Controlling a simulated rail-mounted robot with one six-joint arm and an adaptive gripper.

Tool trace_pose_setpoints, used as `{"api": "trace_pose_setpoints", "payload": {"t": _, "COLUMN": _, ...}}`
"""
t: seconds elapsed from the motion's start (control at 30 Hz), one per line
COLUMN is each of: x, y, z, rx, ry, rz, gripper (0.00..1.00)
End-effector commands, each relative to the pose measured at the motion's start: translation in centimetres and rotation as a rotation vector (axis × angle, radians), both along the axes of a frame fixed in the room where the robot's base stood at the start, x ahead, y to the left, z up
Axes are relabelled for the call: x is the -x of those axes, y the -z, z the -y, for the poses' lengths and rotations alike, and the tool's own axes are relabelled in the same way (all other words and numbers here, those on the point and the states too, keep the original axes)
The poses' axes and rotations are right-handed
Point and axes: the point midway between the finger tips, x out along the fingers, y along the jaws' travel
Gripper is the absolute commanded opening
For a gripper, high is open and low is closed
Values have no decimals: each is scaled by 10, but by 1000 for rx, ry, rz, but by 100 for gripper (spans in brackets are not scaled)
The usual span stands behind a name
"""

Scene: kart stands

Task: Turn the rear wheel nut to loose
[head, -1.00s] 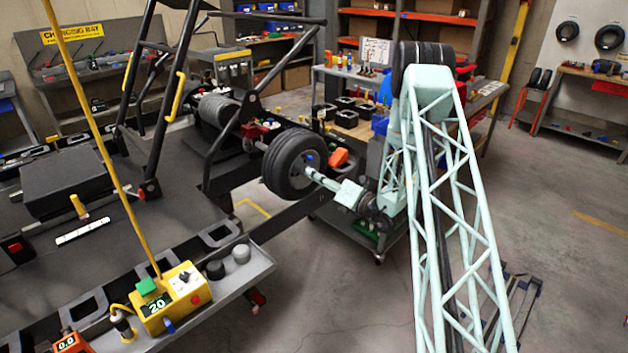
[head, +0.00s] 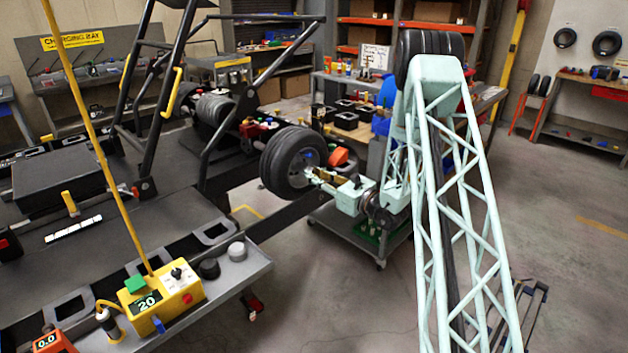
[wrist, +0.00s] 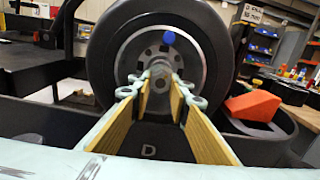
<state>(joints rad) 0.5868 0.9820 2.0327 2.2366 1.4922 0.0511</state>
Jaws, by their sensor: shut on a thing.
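The rear wheel (head: 279,166), a black tyre on a grey rim, stands upright on the kart's near side; it fills the upper middle of the wrist view (wrist: 104,55). The wheel nut (wrist: 160,79) sits at the hub centre, mostly hidden by the fingertips. My gripper (wrist: 160,74) points straight at the hub, its two tan-padded fingers shut on the nut. In the head view my gripper (head: 311,174) reaches the hub from the right; the nut cannot be made out there. A blue mark (wrist: 169,38) shows on the rim above the nut.
An orange block (wrist: 255,106) lies close to the right of the wheel. A grey cart (head: 345,238) stands below my arm. A yellow control box reading 20 (head: 160,300) sits on the near ledge. The floor in front of the wheel is clear.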

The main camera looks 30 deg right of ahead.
Motion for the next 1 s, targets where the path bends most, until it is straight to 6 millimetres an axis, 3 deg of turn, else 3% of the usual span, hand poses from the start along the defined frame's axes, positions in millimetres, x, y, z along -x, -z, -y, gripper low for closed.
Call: {"api": "trace_pose_setpoints", "payload": {"t": 1.0, "x": -1, "y": -1, "z": 3, "rx": 716, "ry": -1, "rz": 232, "gripper": 6}}
